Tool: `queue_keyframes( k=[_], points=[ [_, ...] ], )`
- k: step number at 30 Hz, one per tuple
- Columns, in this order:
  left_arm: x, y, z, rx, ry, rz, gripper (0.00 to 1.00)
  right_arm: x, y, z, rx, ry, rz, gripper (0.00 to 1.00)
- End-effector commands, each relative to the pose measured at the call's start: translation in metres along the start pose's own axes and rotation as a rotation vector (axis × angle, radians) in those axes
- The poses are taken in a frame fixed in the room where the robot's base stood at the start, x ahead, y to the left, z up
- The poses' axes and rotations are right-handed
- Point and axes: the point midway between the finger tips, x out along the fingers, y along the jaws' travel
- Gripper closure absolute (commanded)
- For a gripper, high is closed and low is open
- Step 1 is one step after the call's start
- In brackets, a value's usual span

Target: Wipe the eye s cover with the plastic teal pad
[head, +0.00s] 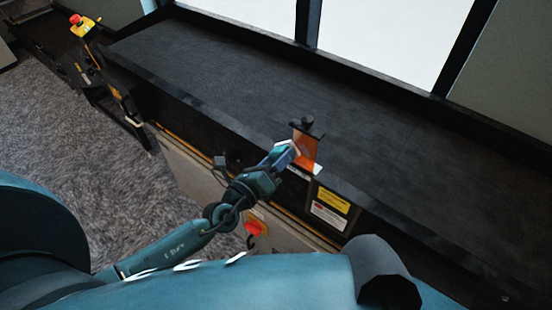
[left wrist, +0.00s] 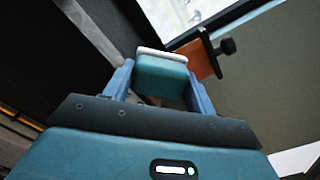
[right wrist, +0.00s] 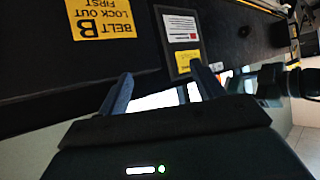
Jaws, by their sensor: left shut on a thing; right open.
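My left gripper (head: 284,157) is shut on the teal pad (left wrist: 161,72), which has a white edge along its far side. In the left wrist view the pad sits between the two blue fingers. The eye is on an orange bracket (head: 304,150) with a black knob (head: 308,123), at the near edge of the dark belt. The bracket also shows in the left wrist view (left wrist: 204,58), just behind and right of the pad. The pad is close to the bracket; I cannot tell if they touch. The eye's cover is not clearly visible. My right gripper (right wrist: 163,88) is open and empty.
The wide dark belt (head: 240,75) is bare. Yellow and white labels (head: 331,202) are on the conveyor side below the bracket. A red emergency button on a yellow box (head: 80,24) stands at the far left. A "BELT B" label (right wrist: 102,17) shows in the right wrist view.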

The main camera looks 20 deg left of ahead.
Motion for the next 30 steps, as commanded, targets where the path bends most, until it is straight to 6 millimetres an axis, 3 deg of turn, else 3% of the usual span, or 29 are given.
queue_keyframes(
  k=[30],
  points=[
    [0.013, 0.000, 0.001, 0.000, -0.002, 0.000, 0.69, -0.001, 0.000, 0.001, -0.004, 0.002, -0.002, 0.33]
  ],
)
